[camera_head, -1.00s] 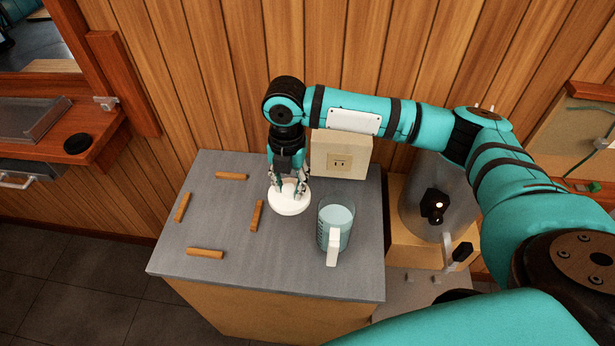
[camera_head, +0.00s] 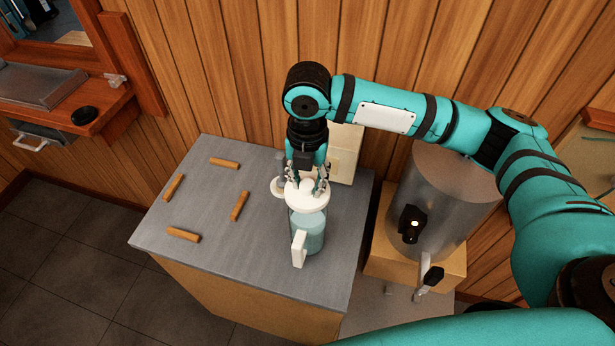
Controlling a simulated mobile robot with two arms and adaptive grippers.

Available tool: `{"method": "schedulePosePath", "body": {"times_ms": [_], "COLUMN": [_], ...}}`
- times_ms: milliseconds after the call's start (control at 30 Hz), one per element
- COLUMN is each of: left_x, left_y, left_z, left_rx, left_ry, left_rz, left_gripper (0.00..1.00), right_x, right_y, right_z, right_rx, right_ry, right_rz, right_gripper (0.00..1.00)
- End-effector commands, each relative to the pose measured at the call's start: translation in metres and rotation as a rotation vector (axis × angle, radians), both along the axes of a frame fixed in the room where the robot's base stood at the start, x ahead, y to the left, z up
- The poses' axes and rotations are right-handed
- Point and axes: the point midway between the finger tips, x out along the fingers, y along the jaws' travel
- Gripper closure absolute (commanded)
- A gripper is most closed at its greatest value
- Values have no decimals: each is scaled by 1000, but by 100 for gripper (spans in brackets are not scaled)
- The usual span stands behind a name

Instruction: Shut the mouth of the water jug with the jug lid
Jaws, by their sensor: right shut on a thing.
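The water jug (camera_head: 312,236) is a clear jug with pale blue water and a white handle (camera_head: 299,248) toward the front. It stands upright on the grey counter. The jug lid (camera_head: 307,199) is a white disc with a raised knob. My right gripper (camera_head: 307,186) points down and is shut on the lid's knob. The lid is over the jug's mouth and hides it. I cannot tell whether the lid touches the rim or hovers just above it. My left gripper is not in view.
The grey counter (camera_head: 215,235) has several wooden sticks at its left. A small white round thing (camera_head: 277,187) shows behind the lid. A beige box with a socket (camera_head: 345,150) stands at the back. A metal dispenser (camera_head: 440,190) stands to the right.

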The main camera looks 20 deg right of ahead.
Motion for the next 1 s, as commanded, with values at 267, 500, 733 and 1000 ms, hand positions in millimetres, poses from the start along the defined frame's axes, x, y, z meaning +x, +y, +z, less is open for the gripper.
{"method": "schedulePosePath", "body": {"times_ms": [267,500,733,1000], "left_x": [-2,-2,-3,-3], "left_y": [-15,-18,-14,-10], "left_z": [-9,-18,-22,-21], "left_rx": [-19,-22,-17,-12], "left_ry": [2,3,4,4], "left_rz": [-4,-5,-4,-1], "left_gripper": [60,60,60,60], "right_x": [0,0,0,0], "right_y": [0,0,0,0], "right_z": [-19,-42,-54,-54], "right_rx": [0,0,-1,0], "right_ry": [2,2,0,0], "right_rz": [0,-1,-1,-1], "right_gripper": [100,100,100,100]}}
